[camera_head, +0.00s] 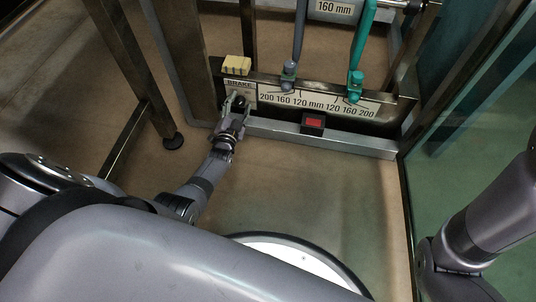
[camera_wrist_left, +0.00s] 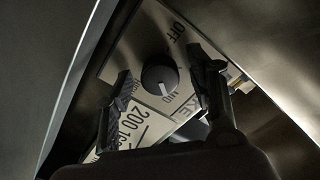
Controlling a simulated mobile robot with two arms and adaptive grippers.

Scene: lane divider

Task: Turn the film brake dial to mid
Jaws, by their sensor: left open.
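The film brake dial (camera_wrist_left: 160,78) is a dark round knob on a pale plate. In the left wrist view its light pointer mark faces down toward the plate's lower part, near the MID lettering (camera_wrist_left: 171,98). The OFF lettering (camera_wrist_left: 177,32) is at the upper right. My left gripper (camera_wrist_left: 158,90) is open, with one finger on each side of the dial and a visible gap to each. In the head view my left gripper (camera_head: 236,112) is at the BRAKE plate (camera_head: 240,84) and partly hides the dial. My right gripper is out of view.
A ruler scale (camera_head: 315,103) runs right of the brake plate, with a grey lane guide (camera_head: 289,70) and a teal one (camera_head: 356,82) above. A yellow block (camera_head: 236,65) sits above the plate. A red-topped button (camera_head: 313,122) is below the scale. A glass panel (camera_head: 465,120) stands at right.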

